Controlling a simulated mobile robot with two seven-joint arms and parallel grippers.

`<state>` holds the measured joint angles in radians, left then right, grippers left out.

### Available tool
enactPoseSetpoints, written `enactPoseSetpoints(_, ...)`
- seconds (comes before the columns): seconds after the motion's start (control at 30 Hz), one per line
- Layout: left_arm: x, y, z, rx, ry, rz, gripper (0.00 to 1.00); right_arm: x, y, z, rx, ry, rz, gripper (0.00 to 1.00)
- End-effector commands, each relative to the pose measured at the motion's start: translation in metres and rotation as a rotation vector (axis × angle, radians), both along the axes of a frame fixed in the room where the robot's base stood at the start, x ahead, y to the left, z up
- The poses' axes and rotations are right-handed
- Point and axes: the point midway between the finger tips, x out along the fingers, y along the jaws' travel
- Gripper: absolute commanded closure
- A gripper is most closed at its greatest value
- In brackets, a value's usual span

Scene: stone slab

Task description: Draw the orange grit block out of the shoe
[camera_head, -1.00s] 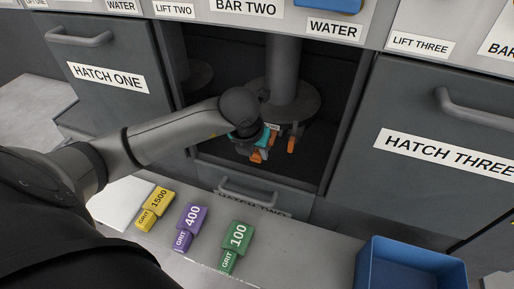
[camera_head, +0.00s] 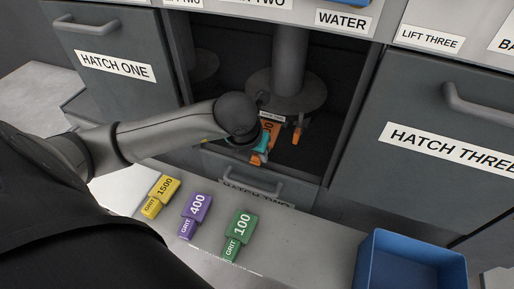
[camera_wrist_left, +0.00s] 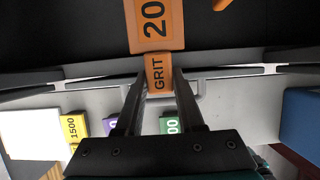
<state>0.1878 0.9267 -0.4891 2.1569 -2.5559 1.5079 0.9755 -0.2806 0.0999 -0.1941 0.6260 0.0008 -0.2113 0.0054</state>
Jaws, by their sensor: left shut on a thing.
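The orange grit block (camera_head: 270,129) shows below the round grey disc (camera_head: 286,92) inside the open middle bay. In the left wrist view its wide printed part (camera_wrist_left: 155,25) points away from me and its narrow GRIT end (camera_wrist_left: 158,73) sits between my fingers. My left gripper (camera_head: 260,154) is shut on that narrow end. The shoe is hard to make out; dark parts with an orange piece (camera_head: 297,134) hang under the disc, right of the block. I cannot tell whether the block still touches the shoe. My right gripper is not in view.
Yellow 1500 (camera_head: 160,197), purple 400 (camera_head: 195,214) and green 100 (camera_head: 238,235) grit blocks lie on the grey ledge (camera_head: 290,248). A blue bin (camera_head: 412,262) stands at the right. The lowered hatch two (camera_head: 245,178) and closed hatch three (camera_head: 440,130) border the bay.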

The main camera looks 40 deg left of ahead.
Motion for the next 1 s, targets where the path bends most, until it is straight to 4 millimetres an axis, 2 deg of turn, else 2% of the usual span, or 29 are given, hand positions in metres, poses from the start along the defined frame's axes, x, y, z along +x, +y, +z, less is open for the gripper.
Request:
enactPoseSetpoints(0.47, -0.004, -0.001, 0.001, 0.001, -0.003, 0.0, 1.0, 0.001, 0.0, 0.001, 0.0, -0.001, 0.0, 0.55)
enactPoseSetpoints(1.0, -0.03, -0.007, 0.03, 0.002, -0.004, 0.0, 1.0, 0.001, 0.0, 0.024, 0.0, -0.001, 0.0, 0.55)
